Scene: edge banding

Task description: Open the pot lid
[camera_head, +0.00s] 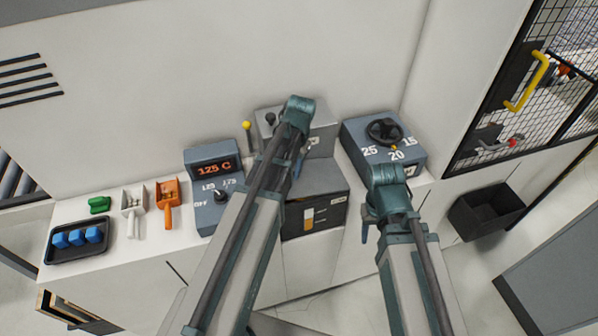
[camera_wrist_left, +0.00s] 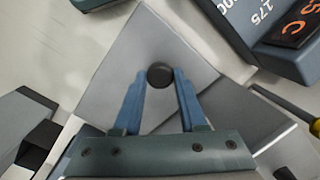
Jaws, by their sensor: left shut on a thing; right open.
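The pot appears to be the grey box (camera_head: 325,212) in the middle of the counter, with a small gauge on its dark front. Its flat grey lid (camera_wrist_left: 185,50) fills the middle of the left wrist view and carries a round black knob (camera_wrist_left: 160,75). My left gripper (camera_wrist_left: 160,84) has its blue fingers on either side of this knob and is shut on it. My left arm hides the knob in the head view. I cannot tell whether the lid is raised. My right gripper (camera_head: 368,226) is open, to the right of the pot.
Left of the pot stands a temperature unit (camera_head: 213,172) reading 125 C. A yellow-topped lever (camera_head: 247,127) stands behind. A timer box (camera_head: 360,140) with a black dial is at back right. Two scoops (camera_head: 168,203) and a tray (camera_head: 72,256) with blue pieces lie at left.

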